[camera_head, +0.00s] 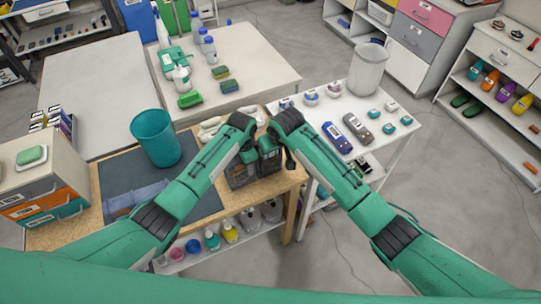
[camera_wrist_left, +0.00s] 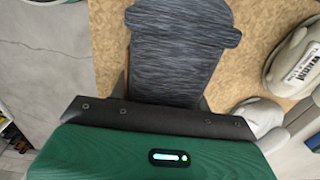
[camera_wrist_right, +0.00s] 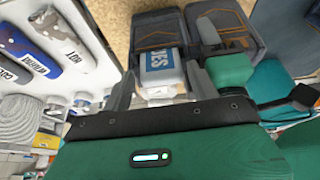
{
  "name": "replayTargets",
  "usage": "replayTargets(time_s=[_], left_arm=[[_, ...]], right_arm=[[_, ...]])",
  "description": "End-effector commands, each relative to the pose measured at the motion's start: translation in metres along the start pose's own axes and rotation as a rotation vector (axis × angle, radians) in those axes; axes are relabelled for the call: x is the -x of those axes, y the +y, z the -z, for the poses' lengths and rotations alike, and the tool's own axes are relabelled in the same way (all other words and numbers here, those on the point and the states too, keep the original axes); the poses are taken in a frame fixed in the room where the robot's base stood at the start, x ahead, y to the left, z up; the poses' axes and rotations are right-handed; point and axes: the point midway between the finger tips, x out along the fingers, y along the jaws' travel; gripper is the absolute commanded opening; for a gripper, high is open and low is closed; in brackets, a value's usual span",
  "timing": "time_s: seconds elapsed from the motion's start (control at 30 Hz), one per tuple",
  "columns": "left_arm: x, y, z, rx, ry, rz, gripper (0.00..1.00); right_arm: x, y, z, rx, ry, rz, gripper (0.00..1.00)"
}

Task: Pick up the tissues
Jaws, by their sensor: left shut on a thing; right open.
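A small blue and white pack with partly readable lettering, which looks like the tissues (camera_wrist_right: 160,68), shows in the right wrist view. It sits at a dark grey bag with orange stitching (camera_wrist_right: 155,27); whether it is fully inside cannot be told. My right gripper (camera_wrist_right: 161,88) is open, its two fingers on either side of the pack's near end. In the left wrist view my left gripper (camera_wrist_left: 165,97) is shut on a dark grey textured flap (camera_wrist_left: 180,45), apparently part of the bag. In the head view the bag (camera_head: 243,175) is partly hidden by my arms.
White shoes (camera_wrist_left: 292,65) lie beside the flap on the wooden table. A teal bin (camera_head: 155,138) and a drawer box (camera_head: 40,185) stand left. A white side table (camera_head: 335,105) with several small items adjoins on the right.

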Motion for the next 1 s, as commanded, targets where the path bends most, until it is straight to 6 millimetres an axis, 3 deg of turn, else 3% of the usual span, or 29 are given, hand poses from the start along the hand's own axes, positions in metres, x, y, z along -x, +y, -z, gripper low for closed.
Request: replayTargets(time_s=[0.2, 0.47, 0.63, 1.0], left_arm=[[0.001, 0.0, 0.001, 0.0, 0.001, 0.001, 0.1], [0.001, 0.0, 0.001, 0.0, 0.001, 0.001, 0.1], [0.001, 0.0, 0.001, 0.0, 0.001, 0.001, 0.1], [0.001, 0.0, 0.001, 0.0, 0.001, 0.001, 0.1]], right_arm=[[-0.023, -0.001, 0.001, 0.0, 0.001, 0.0, 0.6], [-0.025, -0.001, 0.001, 0.0, 0.002, 0.0, 0.6], [-0.025, -0.001, 0.0, 0.0, 0.002, 0.0, 0.29], [-0.017, -0.001, 0.004, 0.0, 0.002, 0.0, 0.27]])
